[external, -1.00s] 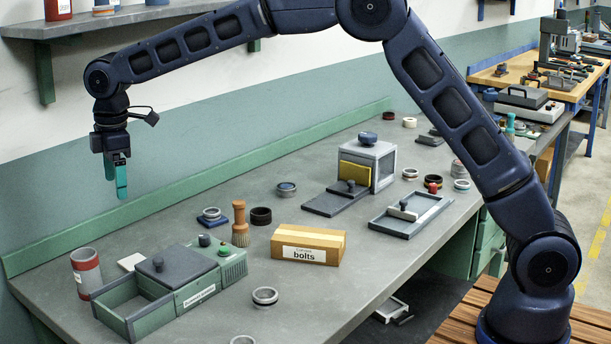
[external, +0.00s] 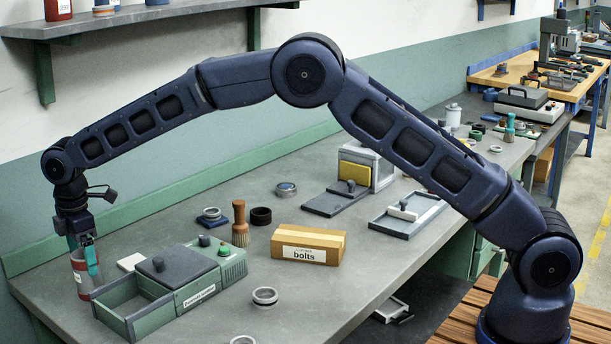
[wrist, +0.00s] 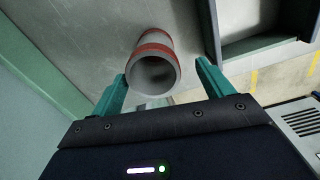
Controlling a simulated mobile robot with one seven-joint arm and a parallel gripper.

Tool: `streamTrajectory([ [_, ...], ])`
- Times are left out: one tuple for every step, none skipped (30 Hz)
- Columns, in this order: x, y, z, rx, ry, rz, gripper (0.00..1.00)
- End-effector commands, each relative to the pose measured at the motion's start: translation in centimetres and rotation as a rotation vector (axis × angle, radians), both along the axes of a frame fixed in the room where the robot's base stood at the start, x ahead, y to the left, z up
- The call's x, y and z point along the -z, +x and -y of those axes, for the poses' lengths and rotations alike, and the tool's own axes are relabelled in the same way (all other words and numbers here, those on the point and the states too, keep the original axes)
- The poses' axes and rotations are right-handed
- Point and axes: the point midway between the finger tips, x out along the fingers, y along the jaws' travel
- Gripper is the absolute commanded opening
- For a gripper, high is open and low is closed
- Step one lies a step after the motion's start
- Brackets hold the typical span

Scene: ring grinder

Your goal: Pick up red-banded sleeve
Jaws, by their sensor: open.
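The red-banded sleeve (external: 82,275) is a grey hollow cylinder with red bands, standing upright at the left end of the grey bench. In the wrist view its open round end faces the camera, and the sleeve (wrist: 155,64) lies between and beyond my two green fingers. My gripper (external: 90,262) is at the sleeve's upper part in the external view and hides some of it. In the wrist view my gripper (wrist: 158,84) is open, with a finger on each side of the sleeve. I see a gap at the right finger; whether the left one touches I cannot tell.
A green box (external: 130,322) with a dark sliding lid stands just right of the sleeve. A white tile (external: 130,261) lies behind that box. A green ledge (external: 40,255) runs along the wall side. A bolts box (external: 308,246) and several rings stand farther right.

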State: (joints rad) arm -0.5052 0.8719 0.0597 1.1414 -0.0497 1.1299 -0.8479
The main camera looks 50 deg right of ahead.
Motion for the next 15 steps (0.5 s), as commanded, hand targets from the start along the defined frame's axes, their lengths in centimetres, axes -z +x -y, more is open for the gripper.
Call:
streamTrajectory([
  [0.5, 0.0, 0.0, 0.0, 0.0, 0.0, 0.79],
  [0.6, 0.0, 0.0, 0.0, -0.001, 0.0, 0.79],
  [0.8, 0.0, 0.0, 0.0, -0.001, 0.0, 0.79],
  [0.9, 0.0, 0.1, 0.0, -0.001, 0.0, 0.79],
  [1.1, 0.0, 0.1, 0.0, -0.001, -0.001, 0.79],
  [1.3, 0.1, 0.2, 0.0, -0.001, -0.001, 0.79],
  [1.6, 0.1, 0.2, 0.0, -0.002, -0.001, 0.79],
  [1.9, 0.2, 0.3, 0.0, -0.002, -0.001, 0.79],
  [2.3, 0.3, 0.4, 0.0, -0.002, 0.0, 0.79],
  [2.7, 0.3, 0.5, 0.0, -0.002, 0.0, 0.79],
  [3.1, 0.4, 0.6, 0.0, -0.002, 0.0, 0.79],
  [3.7, 0.5, 0.7, 0.0, -0.003, 0.0, 0.79],
  [4.2, 0.5, 0.7, 0.0, -0.003, -0.001, 0.79],
  [4.6, 0.5, 0.6, 0.0, -0.003, -0.001, 0.79],
  [5.1, 0.5, 0.6, 0.0, -0.002, 0.0, 0.79],
])
